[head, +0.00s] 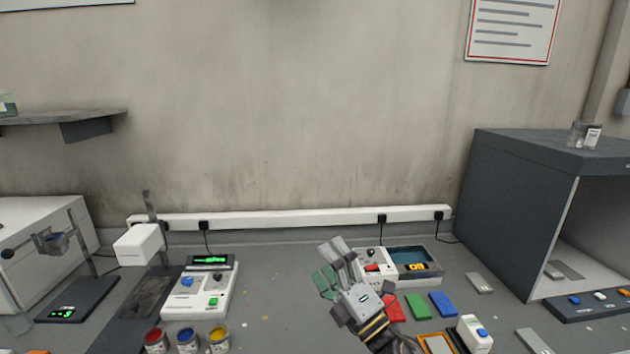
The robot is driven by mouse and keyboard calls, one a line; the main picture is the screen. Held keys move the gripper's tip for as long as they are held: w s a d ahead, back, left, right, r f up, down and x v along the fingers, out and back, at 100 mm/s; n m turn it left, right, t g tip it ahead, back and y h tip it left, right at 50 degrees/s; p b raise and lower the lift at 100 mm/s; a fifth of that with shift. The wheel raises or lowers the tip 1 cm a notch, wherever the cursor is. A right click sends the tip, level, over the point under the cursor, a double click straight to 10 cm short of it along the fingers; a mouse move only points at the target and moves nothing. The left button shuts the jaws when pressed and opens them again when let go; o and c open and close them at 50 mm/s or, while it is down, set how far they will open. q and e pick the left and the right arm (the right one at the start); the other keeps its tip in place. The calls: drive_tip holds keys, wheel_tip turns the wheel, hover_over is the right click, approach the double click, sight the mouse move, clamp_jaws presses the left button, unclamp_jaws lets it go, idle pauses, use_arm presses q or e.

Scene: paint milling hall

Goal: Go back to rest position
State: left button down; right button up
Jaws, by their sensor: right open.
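My right gripper (332,264) is over the middle of the bench, its arm coming in from the bottom edge right of centre. Its fingers point up and to the left, spread open, and I see nothing held between them. A greenish piece shows beside the fingers; I cannot tell whether it lies on the bench behind them. My left gripper is not in view.
A white instrument (198,292) and red, blue and yellow paint cans (187,341) stand left of the gripper. Red, green (416,306) and blue (442,303) blocks lie to its right. A dark open-front cabinet (515,200) stands at right. Bench between instrument and gripper is mostly clear.

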drive_tip(key=s+d+f+m+g+h, duration=0.1)
drive_tip(key=d+f+m+g+h, duration=0.3)
drive_tip(key=d+f+m+h, duration=1.2)
drive_tip(key=s+d+f+m+g+y, duration=0.15)
drive_tip(key=s+f+m+g, duration=0.3)
drive_tip(key=s+f, duration=0.5)
drive_tip(key=s+d+f+m+g+y, duration=0.1)
drive_tip(key=s+d+f+m+g, duration=0.25)
drive_tip(key=s+f+g, duration=0.55)
drive_tip(key=s+f+t, duration=0.1)
drive_tip(key=s+f, duration=0.1)
drive_tip(key=f, duration=1.4)
drive_tip(key=s+f+t, duration=0.1)
drive_tip(key=s+f, duration=0.2)
drive_tip(key=f, duration=1.3)
drive_tip(key=s+d+f+g, duration=0.1)
drive_tip(key=s+d+f, duration=0.2)
drive_tip(key=s+f, duration=1.7)
drive_tip(key=shift+s+g, duration=0.35)
drive_tip(key=shift+s, duration=0.65)
drive_tip(key=shift+d, duration=0.1)
